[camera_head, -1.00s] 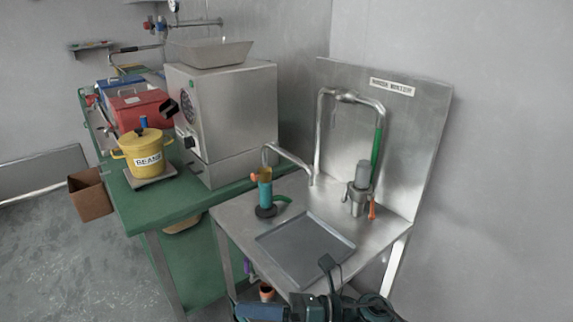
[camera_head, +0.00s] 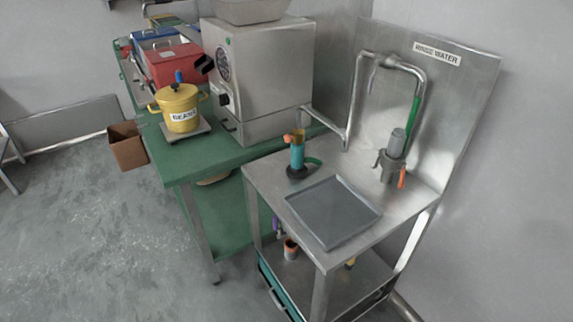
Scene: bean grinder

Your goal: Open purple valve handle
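A small purple part (camera_head: 276,226), which looks like the purple valve handle, shows under the front left edge of the steel sink table (camera_head: 262,170). It is small and partly hidden, so I cannot tell its position as a valve. An orange-rimmed pipe or cup (camera_head: 291,249) is just to its lower right, above the lower shelf. Neither of my grippers is in view.
A grey tray (camera_head: 333,211) lies on the sink table, with a teal and orange device (camera_head: 297,157) behind it. The green bench (camera_head: 225,158) holds a yellow beans pot (camera_head: 180,108) and a steel machine (camera_head: 262,75). Open floor lies at the left.

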